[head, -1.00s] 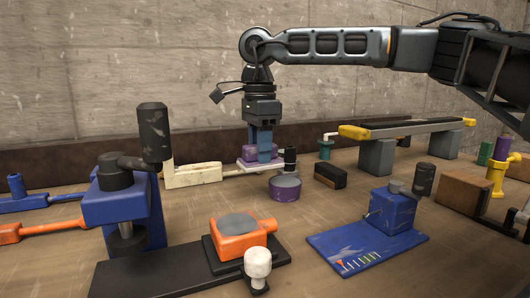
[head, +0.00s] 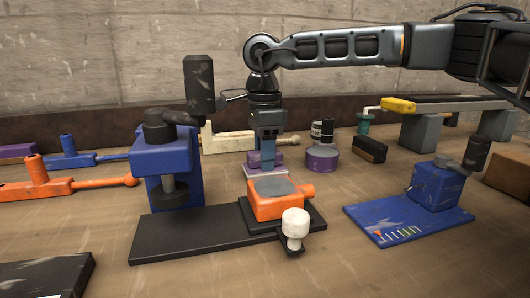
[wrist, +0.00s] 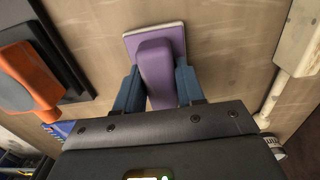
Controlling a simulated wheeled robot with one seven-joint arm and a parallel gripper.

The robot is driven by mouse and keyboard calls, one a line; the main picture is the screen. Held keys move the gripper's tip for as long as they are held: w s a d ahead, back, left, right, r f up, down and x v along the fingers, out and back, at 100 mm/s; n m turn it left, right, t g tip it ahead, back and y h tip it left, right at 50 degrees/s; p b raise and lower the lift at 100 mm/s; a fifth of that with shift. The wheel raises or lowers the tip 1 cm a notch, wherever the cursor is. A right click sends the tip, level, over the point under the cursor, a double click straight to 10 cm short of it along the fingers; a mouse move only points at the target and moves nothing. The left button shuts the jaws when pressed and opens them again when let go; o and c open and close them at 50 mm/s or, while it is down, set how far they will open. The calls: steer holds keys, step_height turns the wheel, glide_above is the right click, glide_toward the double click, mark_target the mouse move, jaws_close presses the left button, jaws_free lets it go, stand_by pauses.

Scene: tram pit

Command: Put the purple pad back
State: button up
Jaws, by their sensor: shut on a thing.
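The purple pad (head: 281,159) is a purple block on a thin pale lilac plate. My gripper (head: 267,158) is shut on the purple block, pointing down behind the orange block (head: 284,206). In the wrist view the pad (wrist: 157,68) sits between the two blue fingers of my gripper (wrist: 158,88), with its plate beyond the fingertips. The orange block hides part of the plate's near side in the head view. I cannot tell whether the plate touches the table.
The orange block has a grey round top and sits on a black base (head: 185,240) beside a blue press (head: 160,165). A purple round pot (head: 322,160) stands right of the pad. A blue plate (head: 400,228) is front right. A cream tool (head: 230,142) lies behind.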

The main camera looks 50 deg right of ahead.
steer(key=shift+f, duration=0.1)
steer(key=shift+f, duration=0.1)
steer(key=o, duration=0.9)
steer(key=shift+o, duration=0.2)
steer(key=shift+s+a+r+p, duration=0.1)
steer(key=shift+r+p, duration=0.45)
steer(key=shift+r, duration=3.4)
